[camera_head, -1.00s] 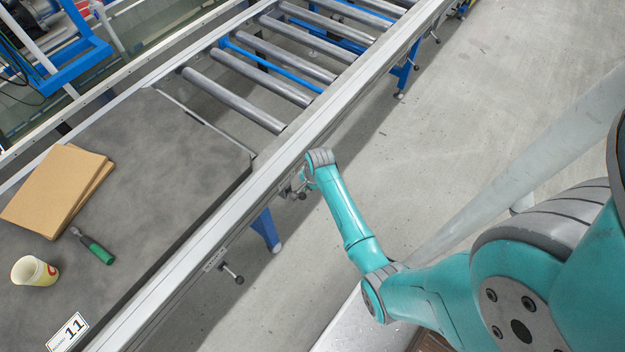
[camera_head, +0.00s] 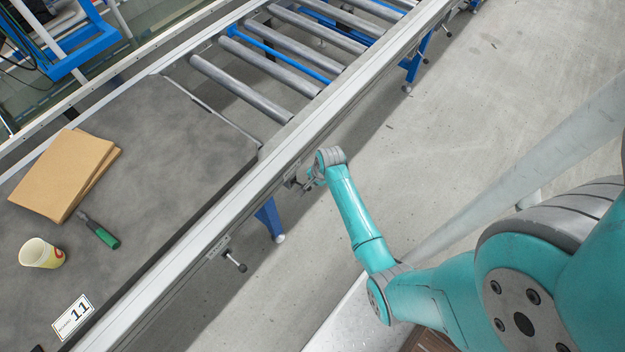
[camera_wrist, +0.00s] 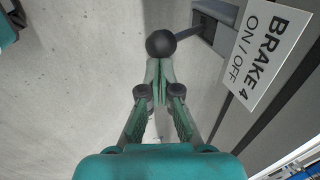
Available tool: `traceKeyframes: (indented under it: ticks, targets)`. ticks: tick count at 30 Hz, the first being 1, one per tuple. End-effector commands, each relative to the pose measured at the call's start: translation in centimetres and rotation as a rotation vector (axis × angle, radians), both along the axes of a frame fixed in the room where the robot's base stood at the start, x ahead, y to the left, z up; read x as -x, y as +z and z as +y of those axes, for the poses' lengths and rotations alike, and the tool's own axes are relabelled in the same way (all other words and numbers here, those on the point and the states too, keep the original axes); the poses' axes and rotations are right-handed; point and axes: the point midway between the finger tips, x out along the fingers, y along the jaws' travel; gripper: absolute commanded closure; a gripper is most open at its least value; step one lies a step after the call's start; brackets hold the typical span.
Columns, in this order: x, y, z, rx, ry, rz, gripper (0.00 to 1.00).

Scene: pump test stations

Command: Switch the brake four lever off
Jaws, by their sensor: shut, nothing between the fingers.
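The brake four lever shows in the wrist view as a dark rod ending in a black ball knob (camera_wrist: 161,44). The rod runs right from the knob to a grey bracket beside a white label (camera_wrist: 262,50) reading "BRAKE 4 ON / OFF". My gripper (camera_wrist: 157,78) is shut and empty, its fingertips right at the near side of the knob; I cannot tell whether they touch it. In the head view my gripper (camera_head: 309,178) is at the conveyor's side rail, mostly hidden by my wrist, and the lever is hard to make out there.
Another black-knobbed lever (camera_head: 235,262) sticks out from the rail (camera_head: 205,232) nearer the front. On the dark table lie brown cardboard (camera_head: 62,172), a green-handled tool (camera_head: 104,236), a paper cup (camera_head: 41,254) and an "11" card (camera_head: 73,316). The floor right of the rail is open.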

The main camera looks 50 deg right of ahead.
Motion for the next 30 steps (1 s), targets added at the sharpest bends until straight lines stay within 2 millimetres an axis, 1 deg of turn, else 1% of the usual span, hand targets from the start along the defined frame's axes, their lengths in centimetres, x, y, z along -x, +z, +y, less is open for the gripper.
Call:
traceKeyframes:
  ticks: [8, 17, 23, 30]
  targets:
    - [1.0, -1.1, 0.0, -0.006, -0.004, -0.095, 1.0]
    - [2.2, -3.4, 0.0, -0.014, -0.006, -0.316, 1.0]
    - [2.5, -5.1, 0.0, -0.013, -0.001, -0.308, 1.0]
    - [2.4, -5.0, -0.1, -0.011, 0.001, -0.309, 1.0]
